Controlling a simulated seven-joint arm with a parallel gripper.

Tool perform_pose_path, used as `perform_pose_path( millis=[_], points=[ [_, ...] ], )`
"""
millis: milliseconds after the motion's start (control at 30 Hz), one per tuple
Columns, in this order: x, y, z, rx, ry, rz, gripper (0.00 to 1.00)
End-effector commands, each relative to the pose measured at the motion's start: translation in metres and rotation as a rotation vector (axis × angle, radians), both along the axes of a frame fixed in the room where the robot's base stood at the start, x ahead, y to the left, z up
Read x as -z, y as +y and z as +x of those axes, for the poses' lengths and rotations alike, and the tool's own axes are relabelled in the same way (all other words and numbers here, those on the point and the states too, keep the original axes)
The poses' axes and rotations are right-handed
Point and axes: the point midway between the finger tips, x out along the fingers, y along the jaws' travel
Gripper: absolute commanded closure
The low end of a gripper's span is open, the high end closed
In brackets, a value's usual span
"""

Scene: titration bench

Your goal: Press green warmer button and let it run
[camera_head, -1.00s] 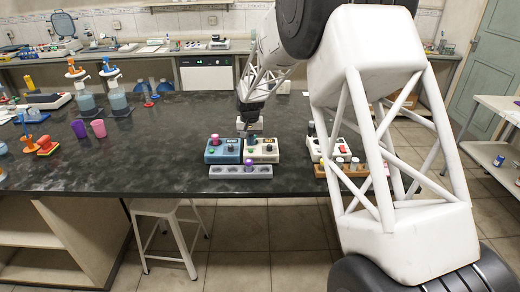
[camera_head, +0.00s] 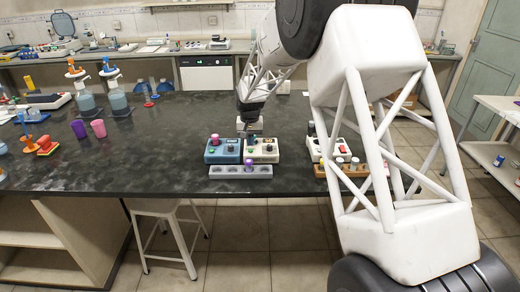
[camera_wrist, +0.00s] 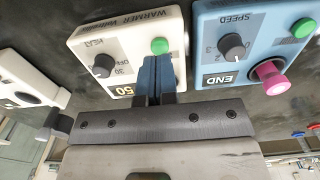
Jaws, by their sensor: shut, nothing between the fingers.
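The warmer (camera_wrist: 82,45) is a cream box marked WARMER with a round green button (camera_wrist: 160,46), a black HEAT knob (camera_wrist: 103,66) and a display ending in 50 (camera_wrist: 125,91). In the head view the warmer (camera_head: 264,156) stands near the bench's front edge. My gripper (camera_wrist: 157,59) is shut and empty, its blue fingers together. Its tips appear right beside the green button in the wrist view; whether they touch it I cannot tell. In the head view my gripper (camera_head: 249,134) is over the warmer's back part.
A grey rack (camera_head: 225,172) lies in front. Another white device (camera_head: 315,151) is to the right.

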Motion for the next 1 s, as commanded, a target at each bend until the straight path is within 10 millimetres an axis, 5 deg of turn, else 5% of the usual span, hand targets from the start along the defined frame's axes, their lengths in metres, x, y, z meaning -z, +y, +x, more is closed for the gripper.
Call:
perform_pose_path(
  millis=[1000],
  points=[
    [0.0094,0.0000,-0.0001,0.000,0.001,0.000,1.00]
  ],
)
